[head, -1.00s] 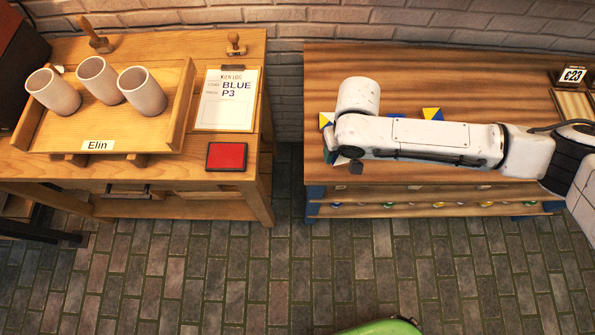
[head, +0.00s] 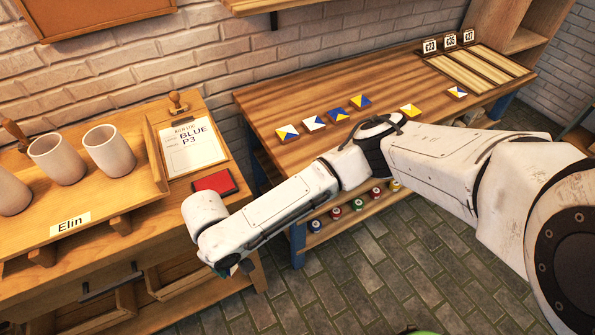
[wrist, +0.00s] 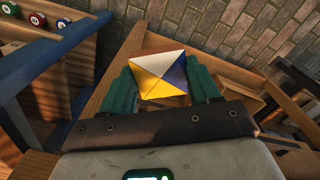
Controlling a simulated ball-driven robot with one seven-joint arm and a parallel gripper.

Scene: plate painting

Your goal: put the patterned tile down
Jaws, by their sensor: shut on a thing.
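In the wrist view my gripper (wrist: 163,88) is shut on the patterned tile (wrist: 158,72), with a green finger against each side. The tile cannot be made out there. Several similar tiles lie on the striped wooden table, among them a yellow, white and blue one (head: 288,133) at its left end.

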